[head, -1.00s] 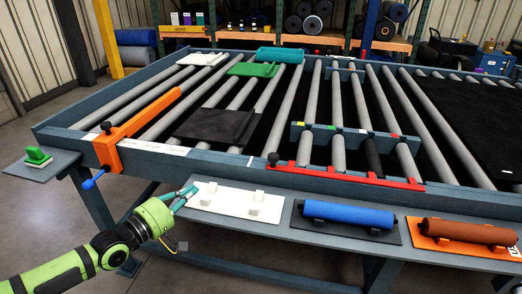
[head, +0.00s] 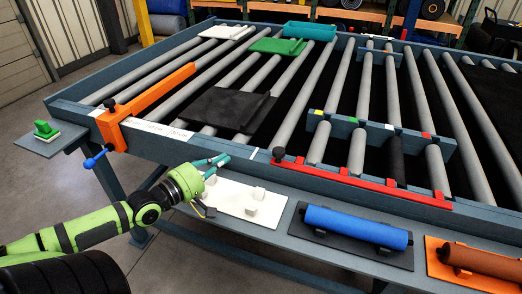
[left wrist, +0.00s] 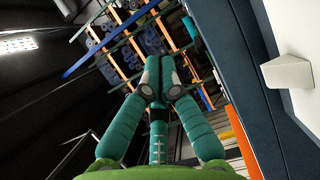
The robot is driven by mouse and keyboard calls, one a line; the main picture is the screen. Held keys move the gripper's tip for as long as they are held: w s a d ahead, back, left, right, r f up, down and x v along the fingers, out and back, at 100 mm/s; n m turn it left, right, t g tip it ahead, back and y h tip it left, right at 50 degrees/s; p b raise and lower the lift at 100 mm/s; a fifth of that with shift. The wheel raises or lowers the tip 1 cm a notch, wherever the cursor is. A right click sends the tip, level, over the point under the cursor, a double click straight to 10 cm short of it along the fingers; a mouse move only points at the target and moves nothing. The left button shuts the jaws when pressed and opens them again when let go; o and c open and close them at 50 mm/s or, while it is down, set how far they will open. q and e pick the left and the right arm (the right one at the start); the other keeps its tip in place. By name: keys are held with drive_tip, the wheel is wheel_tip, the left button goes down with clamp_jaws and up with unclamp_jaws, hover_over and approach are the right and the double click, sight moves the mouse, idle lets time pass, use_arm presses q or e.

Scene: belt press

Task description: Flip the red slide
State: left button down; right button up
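The red slide (head: 350,179) is a long red bar with short upright tabs, lying along the front rail of the roller frame. A black knob (head: 278,153) stands at its left end. My left gripper (head: 222,160) is left of that knob, apart from the slide, near the front rail and above the back of a white plate. In the left wrist view its teal fingers (left wrist: 159,85) come together at the tips with nothing between them. The slide cannot be made out in the left wrist view. My right gripper is not in view.
An orange bar (head: 150,103) with a blue-ended handle crosses the frame's left side. A green-handled block (head: 45,130) is at far left.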

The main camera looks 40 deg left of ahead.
use_arm(q)
drive_tip(key=w, duration=0.3)
drive_tip(key=w+d, duration=0.1)
drive_tip(key=w, duration=0.2)
drive_tip(key=w+p, duration=0.1)
drive_tip(key=w, duration=0.2)
drive_tip(key=shift+w+d, duration=0.25)
drive_tip(key=shift+w, duration=0.15)
drive_tip(key=d, duration=0.1)
drive_tip(key=d+p, duration=0.1)
drive_tip(key=p, duration=0.1)
drive_tip(key=shift+w+d+f, duration=0.2)
drive_tip(key=shift+w+d, duration=0.05)
drive_tip(key=shift+d, duration=0.15)
drive_tip(key=shift+d+f+p, duration=0.15)
drive_tip(key=shift+d+p, duration=0.3)
drive_tip(key=shift+d, duration=0.2)
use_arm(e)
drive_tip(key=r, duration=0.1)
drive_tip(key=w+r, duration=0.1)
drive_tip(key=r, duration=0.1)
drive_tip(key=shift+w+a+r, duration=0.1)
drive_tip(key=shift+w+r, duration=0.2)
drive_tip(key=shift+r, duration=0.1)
use_arm(q)
drive_tip(key=shift+f, duration=0.1)
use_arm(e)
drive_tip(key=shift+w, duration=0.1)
